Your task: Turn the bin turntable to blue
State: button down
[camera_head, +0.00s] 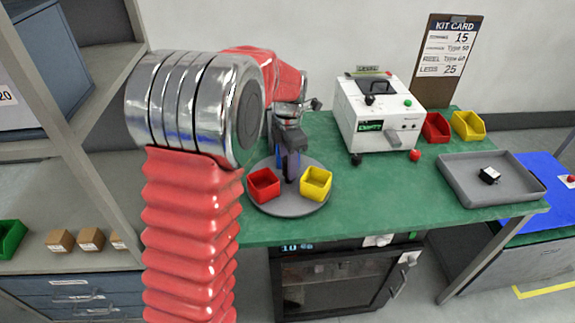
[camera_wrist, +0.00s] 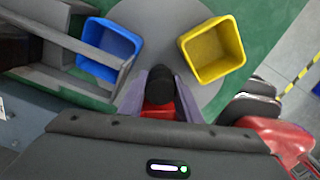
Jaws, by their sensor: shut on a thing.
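The bin turntable is a round grey disc (camera_head: 288,207) on the green bench, with small open bins on it. In the head view a red bin (camera_head: 264,185) faces front left and a yellow bin (camera_head: 316,183) front right. The wrist view shows a blue bin (camera_wrist: 110,50) at upper left, the yellow bin (camera_wrist: 212,50) at upper right and some red below the middle. My gripper (camera_head: 290,172) points down over the disc's middle. In the wrist view my gripper (camera_wrist: 160,98) is shut on a dark upright knob (camera_wrist: 160,86). The blue bin is largely hidden behind my gripper in the head view.
A white tester box (camera_head: 378,115) stands right of the turntable. A grey tray (camera_head: 490,180) holds a small black part (camera_head: 489,175). Shelving (camera_head: 85,115) rises on the left.

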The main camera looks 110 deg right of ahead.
jog(key=shift+s+a+f+n, duration=0.15)
jog(key=shift+f+n, duration=0.05)
jog(key=shift+n, duration=0.2)
jog(key=c, duration=1.5)
grip_release()
jog(key=shift+c, duration=0.2)
jog(key=shift+o, duration=1.3)
jog(key=shift+r, duration=0.15)
jog(key=shift+d+m, duration=0.2)
jog(key=shift+m, duration=0.3)
